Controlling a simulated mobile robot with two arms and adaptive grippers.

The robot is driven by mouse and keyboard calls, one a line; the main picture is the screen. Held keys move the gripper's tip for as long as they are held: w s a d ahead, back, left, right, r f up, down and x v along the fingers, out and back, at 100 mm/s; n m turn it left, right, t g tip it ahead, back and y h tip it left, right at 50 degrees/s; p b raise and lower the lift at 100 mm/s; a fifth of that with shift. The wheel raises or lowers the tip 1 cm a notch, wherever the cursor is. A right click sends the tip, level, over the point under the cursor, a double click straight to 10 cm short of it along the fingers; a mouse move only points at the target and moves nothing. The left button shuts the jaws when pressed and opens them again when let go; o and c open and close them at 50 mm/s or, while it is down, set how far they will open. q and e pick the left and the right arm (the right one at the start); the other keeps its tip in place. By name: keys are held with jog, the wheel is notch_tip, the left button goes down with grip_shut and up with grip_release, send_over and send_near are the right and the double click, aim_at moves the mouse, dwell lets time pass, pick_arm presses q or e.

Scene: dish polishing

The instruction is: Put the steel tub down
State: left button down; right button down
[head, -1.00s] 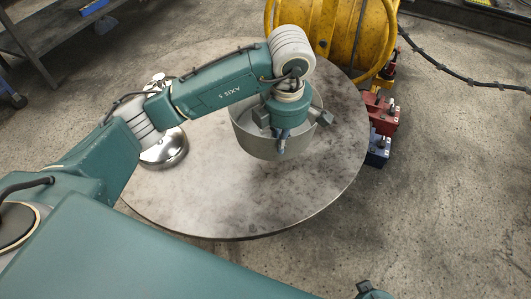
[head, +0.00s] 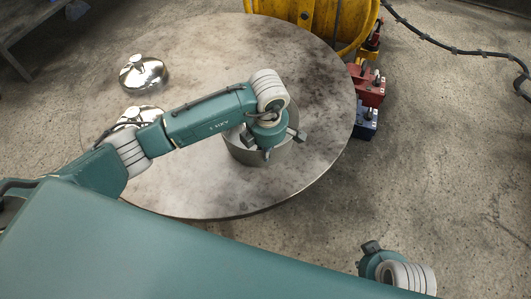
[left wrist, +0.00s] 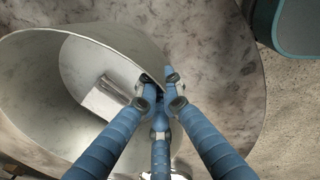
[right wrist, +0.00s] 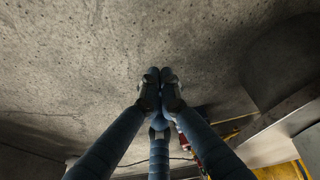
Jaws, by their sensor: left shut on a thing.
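The steel tub (head: 242,154) is a round grey vessel over the near right part of the round table (head: 305,75). My left arm partly hides it in the head view. My left gripper (head: 267,150) is shut on the tub's wall. In the left wrist view the tub (left wrist: 30,75) opens on the left and its rim runs between the fingers (left wrist: 160,88). I cannot tell whether its base touches the table. My right gripper (right wrist: 160,85) is empty, with its fingertips together, away from the table over the floor.
Two shiny domed steel pieces (head: 143,73) stand at the table's left, the nearer (head: 139,115) partly behind my left arm. A yellow reel (head: 315,17) and red and blue boxes (head: 369,90) stand beyond the right edge. The table's far middle is clear.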

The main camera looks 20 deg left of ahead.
pick_arm(q)
jog(key=shift+w+f, duration=0.1)
jog(key=shift+f, duration=0.15)
pick_arm(e)
jog(key=shift+r, duration=0.25)
pick_arm(q)
jog(key=shift+f, duration=0.1)
pick_arm(e)
jog(key=shift+r, duration=0.15)
pick_arm(q)
jog(key=c, duration=1.9)
grip_release()
pick_arm(e)
jog(key=shift+r, duration=0.1)
